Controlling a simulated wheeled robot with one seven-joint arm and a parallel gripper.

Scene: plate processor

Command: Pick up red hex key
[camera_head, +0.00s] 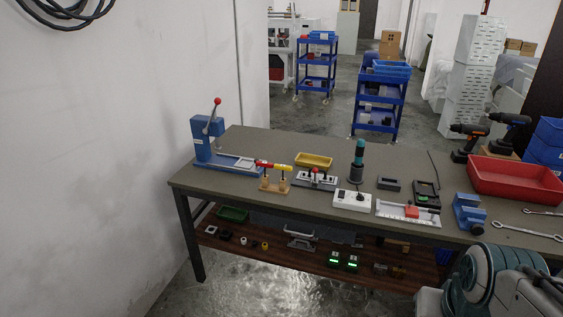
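A wooden stand (274,185) on the left part of the workbench holds two tools with horizontal handles and dark upright shafts. The one with the red handle, which looks like the red hex key (263,164), is on the left. A yellow-handled one (283,167) is right beside it, and their handles seem to meet or overlap. The tools are small in this view, so their exact shape is unclear. Part of my arm shows at the bottom right, far from the stand. My gripper cannot be made out.
A blue lever press (207,145) stands left of the stand, with a yellow tray (314,160) behind it. A clamp fixture (316,180), a white box (351,201), a blue vise (468,212) and a red bin (514,179) lie to the right. A wall borders the left.

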